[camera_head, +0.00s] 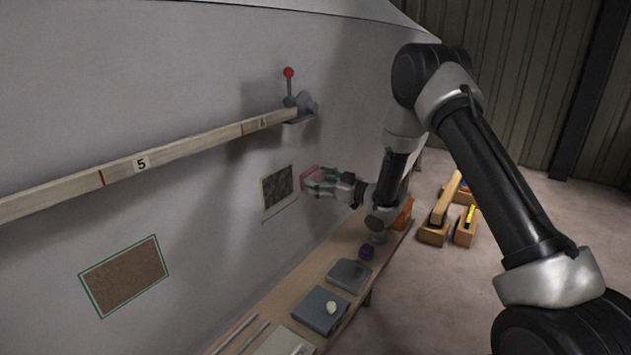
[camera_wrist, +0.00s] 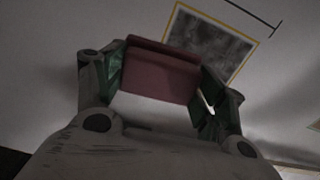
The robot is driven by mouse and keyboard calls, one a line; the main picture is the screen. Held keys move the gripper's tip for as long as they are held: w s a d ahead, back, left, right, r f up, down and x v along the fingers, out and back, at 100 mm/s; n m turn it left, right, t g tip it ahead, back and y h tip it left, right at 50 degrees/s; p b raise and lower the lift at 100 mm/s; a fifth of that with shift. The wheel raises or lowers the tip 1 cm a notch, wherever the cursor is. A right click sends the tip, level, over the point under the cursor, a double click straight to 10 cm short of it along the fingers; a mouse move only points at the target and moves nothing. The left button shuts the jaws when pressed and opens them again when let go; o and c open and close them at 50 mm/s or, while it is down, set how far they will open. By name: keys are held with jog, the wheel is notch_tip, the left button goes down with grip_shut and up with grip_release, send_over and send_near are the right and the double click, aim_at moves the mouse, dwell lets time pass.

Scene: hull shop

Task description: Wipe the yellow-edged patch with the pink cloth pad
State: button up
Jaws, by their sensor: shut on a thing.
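The pink cloth pad (camera_head: 312,174) is held in my gripper (camera_head: 318,182), close to the grey hull wall. In the wrist view the pad (camera_wrist: 162,70) sits between the two green-lined fingers of my gripper (camera_wrist: 160,90). The yellow-edged patch (camera_head: 278,187) is a dark, mottled rectangle on the wall, just left of the pad in the head view. In the wrist view the patch (camera_wrist: 212,42) lies beyond the pad, which overlaps its lower left part. I cannot tell whether the pad touches the wall.
A green-edged brown patch (camera_head: 124,277) is on the wall at left. A wooden batten (camera_head: 150,163) runs along the wall to a red-knobbed clamp (camera_head: 290,92). Wooden boxes (camera_head: 434,232) stand at right.

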jog(key=shift+d, duration=0.1)
jog(key=shift+v, duration=2.4)
jog(key=shift+d, duration=0.1)
jog(key=v, duration=0.4)
jog(key=shift+f, duration=0.1)
